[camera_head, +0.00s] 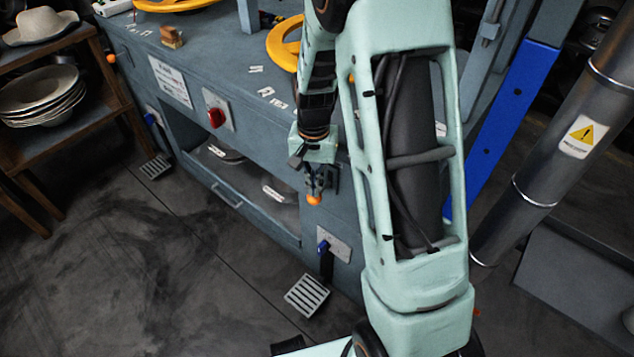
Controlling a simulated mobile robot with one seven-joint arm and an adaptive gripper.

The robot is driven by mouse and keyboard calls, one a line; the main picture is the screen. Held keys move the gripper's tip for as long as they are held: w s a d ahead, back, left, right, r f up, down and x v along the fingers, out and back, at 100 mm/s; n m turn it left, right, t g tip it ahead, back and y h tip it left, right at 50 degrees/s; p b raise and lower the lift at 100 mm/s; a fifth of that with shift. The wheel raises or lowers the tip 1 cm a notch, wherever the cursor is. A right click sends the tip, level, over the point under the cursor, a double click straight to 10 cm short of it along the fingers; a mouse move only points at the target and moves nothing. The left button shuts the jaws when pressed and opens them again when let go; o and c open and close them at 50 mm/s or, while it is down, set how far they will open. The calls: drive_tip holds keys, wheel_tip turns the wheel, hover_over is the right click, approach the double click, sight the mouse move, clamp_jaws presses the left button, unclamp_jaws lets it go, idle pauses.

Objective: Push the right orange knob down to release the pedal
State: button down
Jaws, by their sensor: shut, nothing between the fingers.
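The right orange knob (313,200) is small and round and sits at the front of the grey-blue press bench. My gripper (317,187) is shut and points down right at the knob, its fingers just above or against it. I cannot tell whether they touch. The right pedal (307,296) is a light grey slatted plate near the floor, below a blue-tipped lever (324,246) on a pale plate. My arm hides part of the bench front right of the knob.
A left orange knob (111,59) and left pedal (156,166) are at the bench's far end. A red switch (216,117) is on the bench front. A wooden shelf (62,140) with hats stands left. A metal pipe (560,140) rises at right. The floor in front is clear.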

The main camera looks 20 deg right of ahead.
wheel_tip(320, 180, up, 8)
drive_tip(key=p, duration=0.6)
drive_tip(key=shift+w, duration=0.1)
idle(1.0)
